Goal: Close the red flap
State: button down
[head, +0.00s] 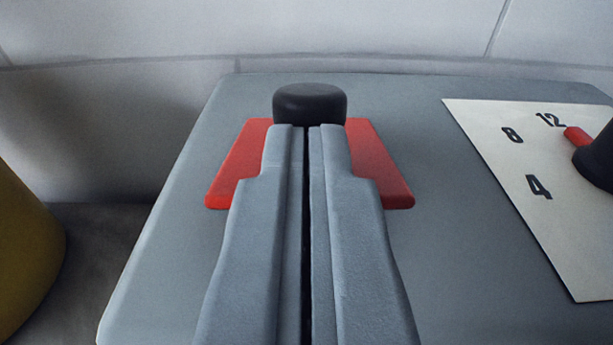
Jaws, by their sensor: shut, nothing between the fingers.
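The red flap (378,172) lies on the top of a grey box, in the middle of the head view. It looks flat against the surface, but I cannot tell from this angle whether it is fully down. A black knob (310,104) shows at its far edge. My gripper (307,128) is shut and empty. Its fingers reach over the middle of the flap, hide that part, and end right in front of the knob. I cannot tell whether the fingertips touch the flap or the knob.
The grey box (170,270) has a pale dial plate (510,175) marked 8, 12 and 4 on the right, with a black knob and red pointer (577,136). A yellow rounded object (25,260) stands at the left. A pale panelled wall (400,30) closes off the back.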

jog(key=shift+s+f, duration=0.2)
jog(key=shift+f, duration=0.45)
jog(key=shift+s+f, duration=0.15)
jog(key=shift+f, duration=0.6)
jog(key=shift+f, duration=0.1)
